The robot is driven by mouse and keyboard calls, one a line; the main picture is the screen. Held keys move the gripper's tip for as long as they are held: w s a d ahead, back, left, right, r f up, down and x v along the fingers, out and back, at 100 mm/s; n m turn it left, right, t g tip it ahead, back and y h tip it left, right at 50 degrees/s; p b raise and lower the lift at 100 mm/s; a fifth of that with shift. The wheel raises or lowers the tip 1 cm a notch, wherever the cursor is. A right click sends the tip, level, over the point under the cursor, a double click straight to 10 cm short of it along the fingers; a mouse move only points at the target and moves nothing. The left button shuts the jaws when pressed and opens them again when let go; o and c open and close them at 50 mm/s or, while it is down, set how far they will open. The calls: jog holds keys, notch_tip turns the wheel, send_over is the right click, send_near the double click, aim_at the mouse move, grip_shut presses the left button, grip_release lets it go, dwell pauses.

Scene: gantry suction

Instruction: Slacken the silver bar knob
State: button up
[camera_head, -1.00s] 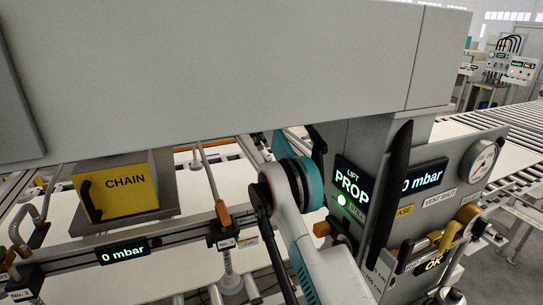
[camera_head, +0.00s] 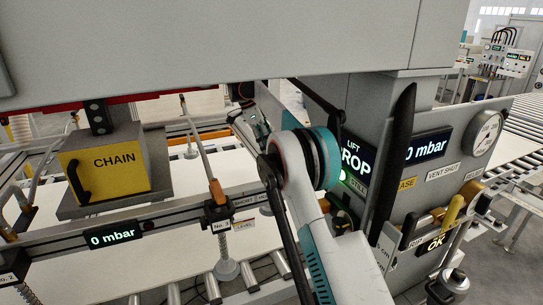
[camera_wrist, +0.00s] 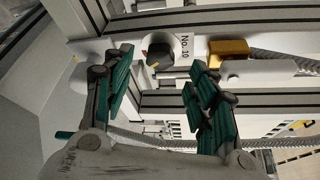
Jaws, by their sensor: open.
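I cannot pick out the silver bar knob with certainty. A small knob with a silver top (camera_head: 455,280) stands at the lower right of the head view, below the control panel. I cannot tell how far the knob is from the fingertips. My arm hides part of the panel in the head view.
A large grey beam (camera_head: 220,45) spans the top. A yellow CHAIN box (camera_head: 105,170) hangs at left above a rail reading 0 mbar. The grey control panel (camera_head: 405,205) carries levers and a gauge (camera_head: 484,133). A yellow block (camera_wrist: 229,52) lies right of the dark knob.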

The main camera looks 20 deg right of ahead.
jog(key=shift+x, duration=1.95)
jog(key=shift+c, duration=0.4)
jog(key=c, duration=1)
